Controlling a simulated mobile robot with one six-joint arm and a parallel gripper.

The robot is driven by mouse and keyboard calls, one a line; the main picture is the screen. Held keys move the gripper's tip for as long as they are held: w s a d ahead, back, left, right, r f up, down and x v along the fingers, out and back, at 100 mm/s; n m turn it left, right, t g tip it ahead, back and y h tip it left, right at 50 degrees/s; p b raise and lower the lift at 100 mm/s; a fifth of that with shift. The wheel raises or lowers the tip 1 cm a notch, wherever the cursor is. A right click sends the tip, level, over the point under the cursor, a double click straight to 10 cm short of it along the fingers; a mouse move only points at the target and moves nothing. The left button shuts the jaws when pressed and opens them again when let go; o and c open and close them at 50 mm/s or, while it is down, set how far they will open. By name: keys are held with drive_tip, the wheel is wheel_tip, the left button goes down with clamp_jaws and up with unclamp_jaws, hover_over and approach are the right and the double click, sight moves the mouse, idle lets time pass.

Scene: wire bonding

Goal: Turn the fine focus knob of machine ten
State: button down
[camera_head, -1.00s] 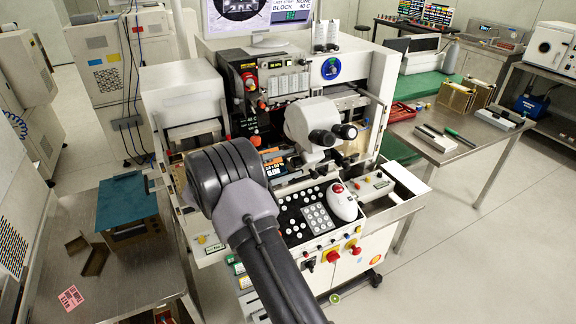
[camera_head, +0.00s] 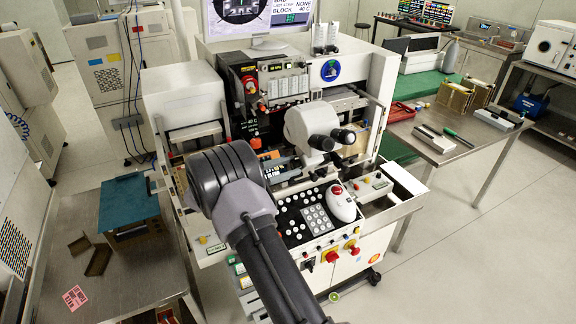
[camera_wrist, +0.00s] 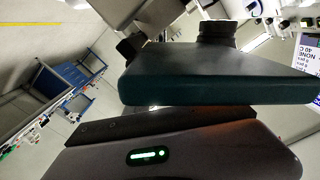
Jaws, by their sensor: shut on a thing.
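Machine ten is the white bonding machine (camera_head: 182,90) in the middle of the head view. Its white microscope head (camera_head: 304,122) has two black eyepieces (camera_head: 332,139). My arm's thick grey wrist (camera_head: 228,178) is just left of the microscope and covers most of my gripper. In the wrist view my gripper (camera_wrist: 215,82) shows as a dark slab above a body with a green light. Black cylindrical parts (camera_wrist: 216,35) stand right behind it. My gripper is shut at the machine's fine focus knob; the knob itself is hidden in both views.
A steel side table (camera_head: 150,285) with a teal-topped stand (camera_head: 128,200) is at left. A steel table (camera_head: 470,150) with tools is at right. The floor at right is clear.

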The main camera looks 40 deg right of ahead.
drive_tip(key=c, duration=1.1)
unclamp_jaws()
drive_tip(key=p+v, duration=0.1)
drive_tip(key=v, duration=1.6)
drive_tip(key=shift+a, duration=0.25)
